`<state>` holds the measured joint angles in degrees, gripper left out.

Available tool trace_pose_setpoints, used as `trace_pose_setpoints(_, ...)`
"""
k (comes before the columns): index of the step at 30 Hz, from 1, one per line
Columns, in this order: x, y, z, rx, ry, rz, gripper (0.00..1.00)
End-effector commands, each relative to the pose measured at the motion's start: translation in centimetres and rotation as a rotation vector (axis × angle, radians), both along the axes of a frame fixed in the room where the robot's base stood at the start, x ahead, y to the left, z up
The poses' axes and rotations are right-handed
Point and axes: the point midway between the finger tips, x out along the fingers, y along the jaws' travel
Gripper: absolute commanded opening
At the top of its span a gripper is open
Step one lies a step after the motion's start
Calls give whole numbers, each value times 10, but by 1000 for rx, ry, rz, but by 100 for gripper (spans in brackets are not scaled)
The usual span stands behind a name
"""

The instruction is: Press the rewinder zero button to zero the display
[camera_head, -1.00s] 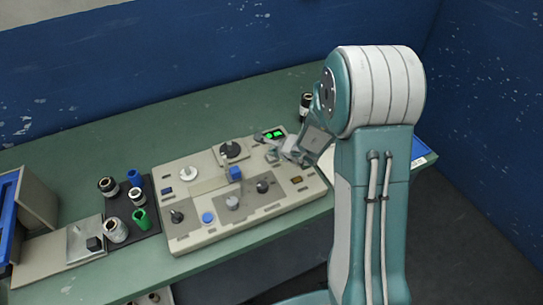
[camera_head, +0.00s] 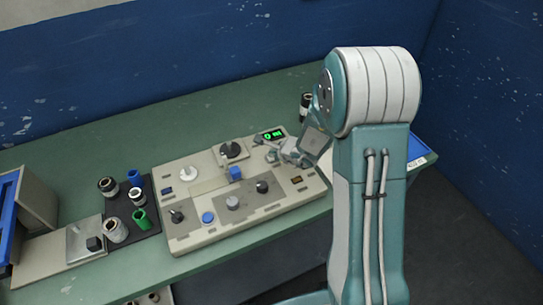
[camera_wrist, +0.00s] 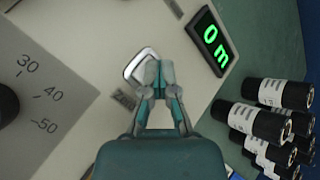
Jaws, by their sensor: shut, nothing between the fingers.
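The rewinder panel (camera_head: 210,236) is a beige console on the green bench. Its small black display (camera_head: 273,135) has green characters; in the wrist view the display (camera_wrist: 211,42) reads what looks like "0 m". A button with a bright silver square frame (camera_wrist: 129,70) lies beside a small label (camera_wrist: 123,98) that seems to read "Zero". My gripper (camera_wrist: 161,68) is shut and empty, its fingertips overlapping the button's right side and hiding part of it. Whether they touch it I cannot tell. In the head view my gripper (camera_head: 275,155) is at the panel's far right part, just below the display.
The panel carries several knobs, a blue block (camera_head: 235,173) and a blue round button (camera_head: 208,217). A dark tray (camera_head: 148,226) with rolls stands left of it. Several black-and-white rolls (camera_wrist: 255,122) lie right of the panel in the wrist view. Bench behind the panel is clear.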

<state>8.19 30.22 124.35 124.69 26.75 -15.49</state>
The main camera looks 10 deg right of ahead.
Motion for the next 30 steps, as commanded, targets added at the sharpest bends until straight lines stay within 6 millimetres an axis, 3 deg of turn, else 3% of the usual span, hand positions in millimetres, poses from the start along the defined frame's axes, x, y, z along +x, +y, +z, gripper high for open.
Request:
trace_pose_setpoints(25,-1,0,18,0,0,0,0)
trace_pose_setpoints(30,0,0,31,-1,-3,1,0)
